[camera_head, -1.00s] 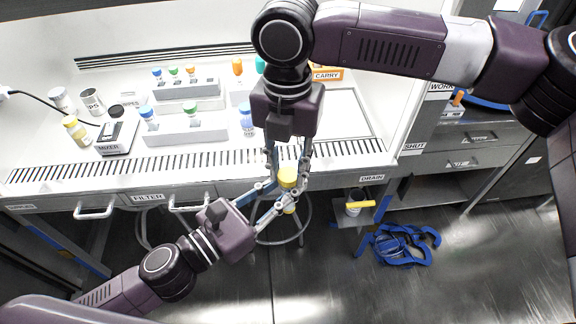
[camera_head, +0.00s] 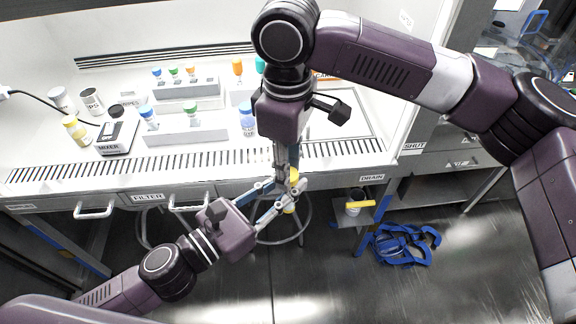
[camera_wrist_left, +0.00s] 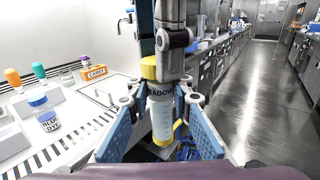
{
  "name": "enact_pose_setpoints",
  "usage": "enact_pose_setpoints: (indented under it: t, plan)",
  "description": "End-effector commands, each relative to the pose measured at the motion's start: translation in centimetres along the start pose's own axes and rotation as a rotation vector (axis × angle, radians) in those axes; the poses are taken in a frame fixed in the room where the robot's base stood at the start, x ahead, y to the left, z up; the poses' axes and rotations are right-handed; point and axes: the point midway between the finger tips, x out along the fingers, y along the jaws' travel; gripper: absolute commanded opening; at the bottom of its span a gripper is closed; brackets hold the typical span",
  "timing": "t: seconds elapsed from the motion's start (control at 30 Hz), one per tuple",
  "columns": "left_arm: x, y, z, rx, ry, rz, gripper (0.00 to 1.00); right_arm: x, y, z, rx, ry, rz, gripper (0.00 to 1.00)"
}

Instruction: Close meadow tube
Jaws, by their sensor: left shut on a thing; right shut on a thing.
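The meadow tube is a pale tube with a yellow cap, its label partly readable as "ADOW" in the left wrist view (camera_wrist_left: 161,112). In the head view its yellow parts (camera_head: 290,205) show between the two grippers, in front of the bench edge. My left gripper (camera_head: 278,197) is shut on the tube body; its blue fingers flank the tube in the wrist view. My right gripper (camera_head: 287,168) comes down from above and is shut on the yellow cap (camera_wrist_left: 150,68). The cap sits at the top of the tube; whether it is fully seated cannot be told.
The bench holds racks (camera_head: 187,134) with colored-cap tubes, a mixer (camera_head: 117,136) and a yellow-capped bottle (camera_head: 76,131) at left. A blue-dye bottle (camera_wrist_left: 43,115) stands near the bench front. A stool and blue coiled item (camera_head: 405,245) are below.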

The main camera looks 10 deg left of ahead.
Motion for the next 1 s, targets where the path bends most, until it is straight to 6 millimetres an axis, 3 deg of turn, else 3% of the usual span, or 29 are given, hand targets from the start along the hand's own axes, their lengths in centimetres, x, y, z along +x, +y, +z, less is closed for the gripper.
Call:
enact_pose_setpoints:
  t: [0.4,0.47,0.6,0.63,0.8,1.0]
  plan:
    - [-0.01,-0.11,0.03,-0.001,-0.001,-0.003,0.0,0.06,-0.02,-0.11,0.783,0.003,-0.002,0.0]
    - [-0.01,-0.12,0.03,-0.001,-0.001,-0.003,0.0,0.06,0.0,-0.09,0.865,0.003,-0.001,0.0]
    - [-0.01,-0.13,0.03,-0.001,-0.001,-0.003,0.0,0.03,0.05,-0.07,0.863,0.003,0.001,0.0]
    - [-0.01,-0.13,0.03,-0.001,-0.001,-0.003,0.0,0.03,0.05,-0.07,0.862,0.003,0.001,0.27]
    - [-0.01,-0.1,0.03,-0.001,-0.001,-0.002,0.0,0.03,0.05,-0.06,0.861,0.002,0.0,0.46]
    - [0.0,-0.06,0.03,0.0,-0.001,-0.001,0.0,0.04,0.04,-0.03,0.86,0.001,0.0,0.47]
